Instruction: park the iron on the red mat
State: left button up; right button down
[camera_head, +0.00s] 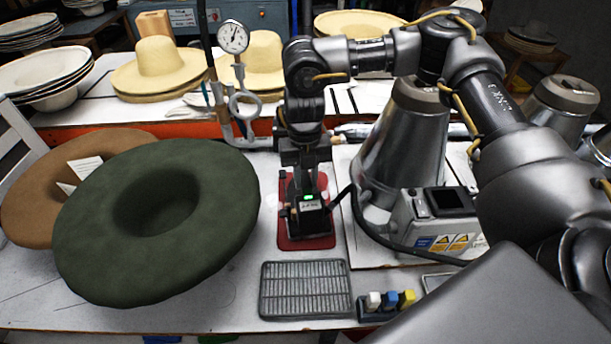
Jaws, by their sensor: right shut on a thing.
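The red mat (290,243) lies on the white table in the middle of the view. The iron (313,221), a dark body with a green light and a small label, is over the mat, and the mat shows around it. I cannot tell whether its sole touches the mat. My right gripper (306,180) comes down from above and is shut on the iron; its fingertips are partly hidden against the dark iron. My left gripper is not in view.
A green hat (95,235) and a brown hat (30,200) lie at left. A metal grid (305,290) lies in front of the mat. A metal cone (405,140) and a control box (435,222) stand at right, with a black hose nearby. A pressure gauge (233,38) stands behind.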

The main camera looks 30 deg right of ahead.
jog(key=c, duration=1.2)
grip_release()
jog(key=shift+r, duration=0.1)
jog(key=shift+o, duration=0.5)
jog(key=shift+s+f, duration=0.1)
jog(key=shift+f, duration=0.15)
notch_tip(320, 180, up, 11)
jog(key=w, duration=0.1)
jog(key=shift+d+b, duration=0.15)
jog(key=shift+b, duration=0.15)
jog(key=shift+r, duration=0.15)
